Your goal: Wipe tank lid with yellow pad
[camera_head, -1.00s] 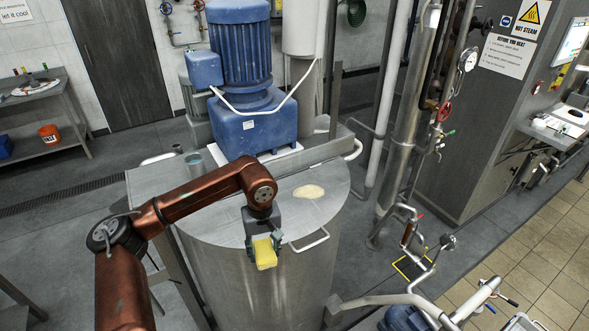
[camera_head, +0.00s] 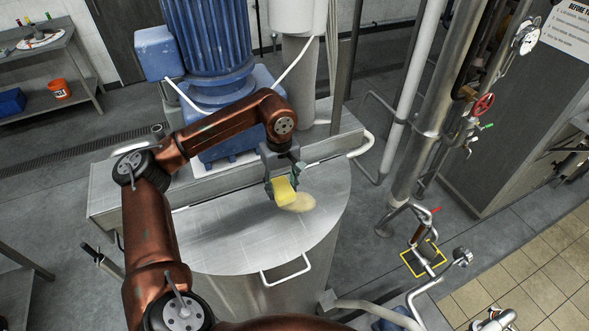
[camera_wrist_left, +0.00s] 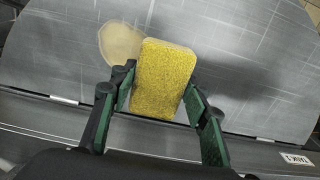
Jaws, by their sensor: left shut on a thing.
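My left gripper (camera_head: 281,182) is shut on the yellow pad (camera_head: 285,192). In the left wrist view the pad (camera_wrist_left: 164,80) sits between the two green-faced fingers (camera_wrist_left: 160,105). The metal tank lid (camera_head: 225,235) is below, with a white handle at its front edge. A pale beige stain (camera_head: 299,202) lies on the lid, just right of the pad and partly covered by it. In the left wrist view the stain (camera_wrist_left: 121,44) is at the pad's upper left. I cannot tell whether the pad touches the lid. My right gripper is not in view.
A blue motor (camera_head: 208,50) stands behind the lid. A raised metal edge (camera_head: 345,139) runs along the lid's back. Vertical pipes with a red valve wheel (camera_head: 484,104) stand to the right. The lid's front and left are clear.

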